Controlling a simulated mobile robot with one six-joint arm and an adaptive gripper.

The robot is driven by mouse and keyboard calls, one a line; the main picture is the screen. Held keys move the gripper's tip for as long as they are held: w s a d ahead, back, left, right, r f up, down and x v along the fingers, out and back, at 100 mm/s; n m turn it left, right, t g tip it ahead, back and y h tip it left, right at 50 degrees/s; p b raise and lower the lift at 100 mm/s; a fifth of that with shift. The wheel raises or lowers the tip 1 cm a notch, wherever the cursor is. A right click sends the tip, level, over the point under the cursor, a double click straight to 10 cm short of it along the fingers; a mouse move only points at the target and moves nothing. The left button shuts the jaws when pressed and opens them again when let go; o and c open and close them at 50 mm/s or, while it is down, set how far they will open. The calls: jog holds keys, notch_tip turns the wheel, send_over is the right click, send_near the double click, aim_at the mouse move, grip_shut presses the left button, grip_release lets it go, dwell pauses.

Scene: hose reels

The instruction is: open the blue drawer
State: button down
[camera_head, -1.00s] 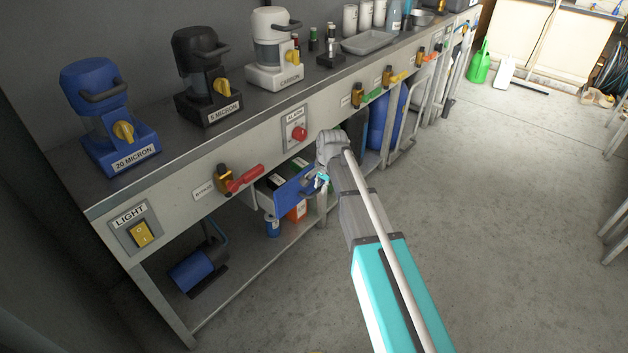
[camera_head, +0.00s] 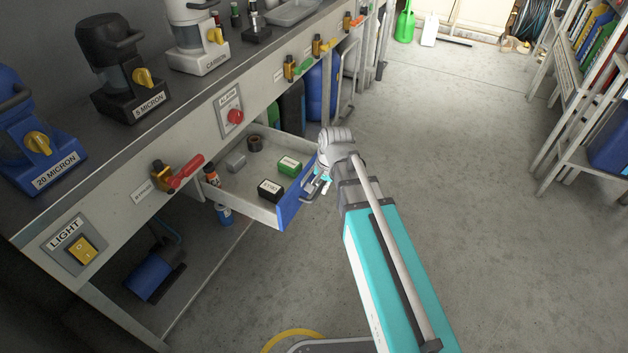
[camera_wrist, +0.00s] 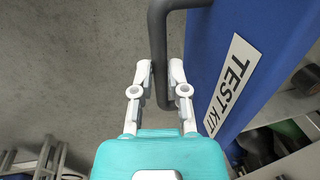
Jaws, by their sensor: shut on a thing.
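The blue drawer (camera_head: 294,201) is pulled well out from under the workbench, with its blue front facing my arm. Inside it lie a black box (camera_head: 270,190), a green box (camera_head: 289,166), a grey cylinder (camera_head: 236,161) and a few other small items. In the wrist view the blue front (camera_wrist: 225,50) carries a label reading TEST KIT. Its dark grey handle (camera_wrist: 158,40) passes between my fingers. My gripper (camera_wrist: 161,80) is shut on this handle. In the head view my gripper (camera_head: 322,182) is at the drawer front, partly hidden by my wrist.
The workbench (camera_head: 130,180) runs along the left, with a red-handled valve (camera_head: 180,172) and a red alarm knob (camera_head: 235,116) on its front. A blue can (camera_head: 224,214) stands on the lower shelf. Shelving (camera_head: 590,90) stands at the right. The floor (camera_head: 450,150) between is clear.

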jog(key=shift+s+d, duration=0.9)
jog(key=shift+d, duration=0.1)
jog(key=c, duration=0.6)
grip_release()
jog(key=shift+c, duration=0.2)
jog(key=shift+w, duration=0.1)
jog(key=shift+w+d, duration=0.1)
jog(key=shift+r, duration=0.1)
